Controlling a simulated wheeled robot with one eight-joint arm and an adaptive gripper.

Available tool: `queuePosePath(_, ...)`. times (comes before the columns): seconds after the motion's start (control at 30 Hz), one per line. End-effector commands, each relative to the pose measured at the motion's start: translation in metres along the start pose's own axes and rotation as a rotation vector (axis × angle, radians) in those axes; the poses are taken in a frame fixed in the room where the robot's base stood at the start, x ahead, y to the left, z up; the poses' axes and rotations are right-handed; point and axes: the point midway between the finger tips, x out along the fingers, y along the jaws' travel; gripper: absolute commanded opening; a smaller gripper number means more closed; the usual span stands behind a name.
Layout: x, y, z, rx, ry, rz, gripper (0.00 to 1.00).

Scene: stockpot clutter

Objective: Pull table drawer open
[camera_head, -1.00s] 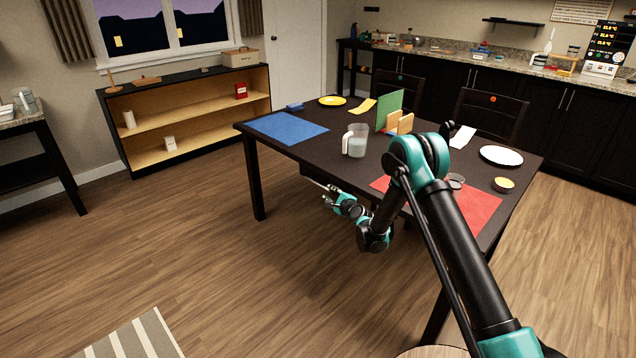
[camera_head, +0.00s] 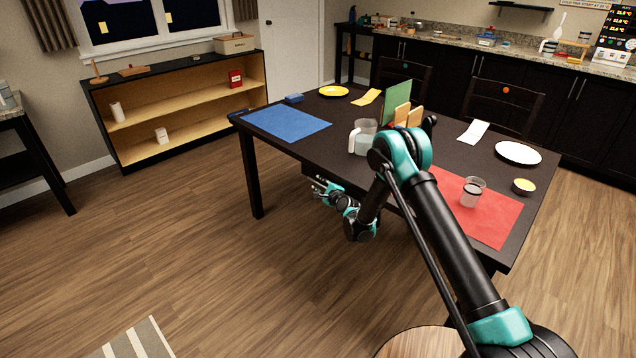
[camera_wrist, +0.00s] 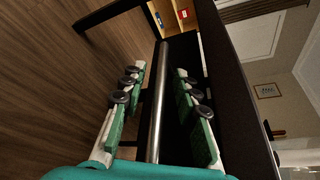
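The dark table (camera_head: 345,170) has a dark drawer (camera_head: 309,171) under its near edge, mostly lost in shadow in the head view. In the wrist view a long metal bar handle (camera_wrist: 158,105) runs up the middle of the picture, in front of the dark drawer front. My gripper (camera_wrist: 159,70) is open, with one finger on each side of the handle and visible gaps between the fingers and the bar. In the head view my gripper (camera_head: 318,187) is below the table edge, close to the drawer. The drawer looks shut, though its front is hard to make out.
On the tabletop are a pitcher (camera_head: 363,138), a glass (camera_head: 472,192) on a red mat (camera_head: 495,222), a blue mat (camera_head: 288,123), a white plate (camera_head: 518,153) and a yellow plate (camera_head: 333,91). A shelf unit (camera_head: 185,104) stands behind left. The floor before the table is clear.

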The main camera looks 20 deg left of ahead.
Motion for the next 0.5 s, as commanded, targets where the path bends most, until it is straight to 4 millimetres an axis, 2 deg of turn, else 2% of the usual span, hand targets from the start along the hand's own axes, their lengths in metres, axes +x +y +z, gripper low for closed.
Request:
queuePosePath(0.23, 0.0001, 0.0002, 0.0000, 0.000, 0.000, 0.000, 0.31)
queuePosePath(0.5, 0.0001, 0.0001, -0.0001, 0.000, 0.000, 0.000, 0.00)
